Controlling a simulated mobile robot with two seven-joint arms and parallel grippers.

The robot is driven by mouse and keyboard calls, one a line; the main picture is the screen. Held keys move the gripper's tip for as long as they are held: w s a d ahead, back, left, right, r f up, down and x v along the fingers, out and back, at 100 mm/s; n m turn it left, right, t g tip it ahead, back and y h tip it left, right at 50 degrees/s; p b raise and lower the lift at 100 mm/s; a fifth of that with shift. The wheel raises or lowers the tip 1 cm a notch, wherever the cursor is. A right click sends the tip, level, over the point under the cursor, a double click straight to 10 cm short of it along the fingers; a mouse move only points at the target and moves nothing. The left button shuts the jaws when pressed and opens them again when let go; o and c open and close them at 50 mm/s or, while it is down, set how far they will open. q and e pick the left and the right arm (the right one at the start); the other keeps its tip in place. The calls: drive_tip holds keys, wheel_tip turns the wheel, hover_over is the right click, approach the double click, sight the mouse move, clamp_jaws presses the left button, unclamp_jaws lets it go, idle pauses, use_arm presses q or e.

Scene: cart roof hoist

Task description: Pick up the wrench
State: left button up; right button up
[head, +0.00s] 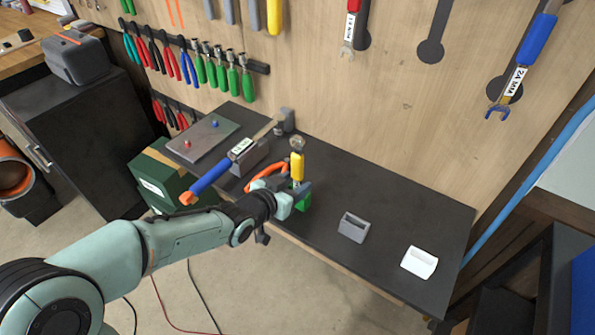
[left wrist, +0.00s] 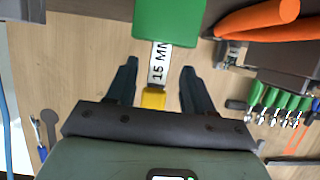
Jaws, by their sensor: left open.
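A wrench with a yellow upper section (head: 297,168) and a grey head stands roughly upright over the dark bench. Its lower part is green (head: 304,200). In the left wrist view its white "15 MM" label (left wrist: 158,64) lies between my left fingers, with the yellow part (left wrist: 153,98) on the near side and the green part (left wrist: 170,20) beyond. My left gripper (head: 294,196) is around the wrench with its jaws open; it also shows in the left wrist view (left wrist: 158,78), with gaps on both sides. Its fingers partly hide the wrench in the head view. My right gripper is not in view.
A blue-handled wrench (head: 212,177) and orange handles (head: 268,177) are close to my left gripper. A grey holder (head: 354,227) and a white holder (head: 419,262) stand on the bench (head: 390,205). Other tools hang on the wooden wall. A green box (head: 158,180) is at the left.

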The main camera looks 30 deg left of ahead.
sight(297, 184)
use_arm(q)
drive_tip(key=x, duration=0.4)
drive_tip(key=shift+s+d+f, duration=0.1)
drive_tip(key=shift+f, duration=0.1)
clamp_jaws()
drive_tip(key=shift+r, duration=0.15)
wheel_tip(297, 184, up, 20)
drive_tip(key=p, duration=0.4)
